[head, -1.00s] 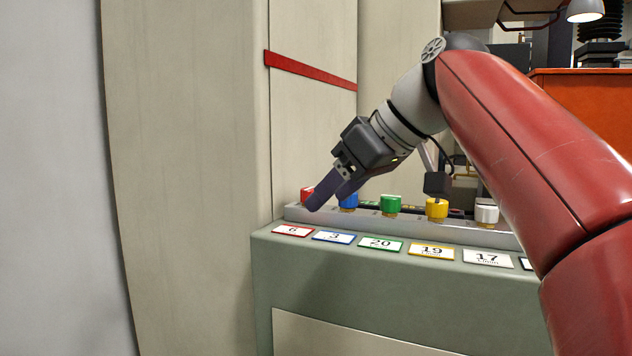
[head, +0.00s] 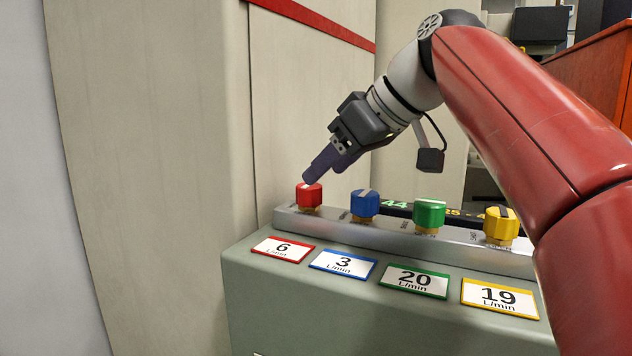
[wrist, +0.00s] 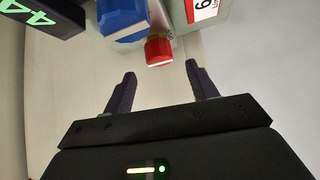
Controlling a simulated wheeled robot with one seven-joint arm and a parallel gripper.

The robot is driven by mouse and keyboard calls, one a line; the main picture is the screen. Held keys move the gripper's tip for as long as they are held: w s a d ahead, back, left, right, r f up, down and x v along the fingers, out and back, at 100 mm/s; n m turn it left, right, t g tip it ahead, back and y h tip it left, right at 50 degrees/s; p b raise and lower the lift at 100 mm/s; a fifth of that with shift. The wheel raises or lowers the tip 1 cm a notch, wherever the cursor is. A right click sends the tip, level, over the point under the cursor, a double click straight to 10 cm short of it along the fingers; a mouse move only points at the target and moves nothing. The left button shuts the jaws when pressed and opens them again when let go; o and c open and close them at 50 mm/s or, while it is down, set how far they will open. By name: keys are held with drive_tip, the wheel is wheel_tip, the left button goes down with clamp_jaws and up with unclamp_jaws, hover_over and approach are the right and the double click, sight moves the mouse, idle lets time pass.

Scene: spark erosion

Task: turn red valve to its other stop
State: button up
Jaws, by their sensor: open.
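The red valve (head: 309,196) is a small ribbed knob on a brass stem at the left end of a grey metal rail (head: 455,249). In the wrist view the red valve (wrist: 159,50) lies beyond the fingertips, roughly between their lines. My gripper (head: 318,176) is above and just behind the red valve in the head view, fingers pointing down and left. In the wrist view my gripper (wrist: 161,70) shows two purple fingers spread apart with nothing between them. The red valve looks clear of both fingers. A pale mark shows on its top, partly hidden by a finger.
A blue valve (head: 364,204), a green valve (head: 429,214) and a yellow valve (head: 501,225) stand to the right on the rail. A red-bordered card (head: 283,249) reads 6 L/min. A beige panel (head: 160,130) rises close on the left.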

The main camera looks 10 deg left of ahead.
sight(315, 187)
drive_tip(key=x, duration=0.4)
drive_tip(key=shift+w+a+f+b, duration=0.15)
drive_tip(key=shift+a+f+b, duration=0.05)
drive_tip(key=shift+f+b, duration=0.15)
drive_tip(key=shift+c, duration=0.4)
drive_tip(key=c, duration=0.9)
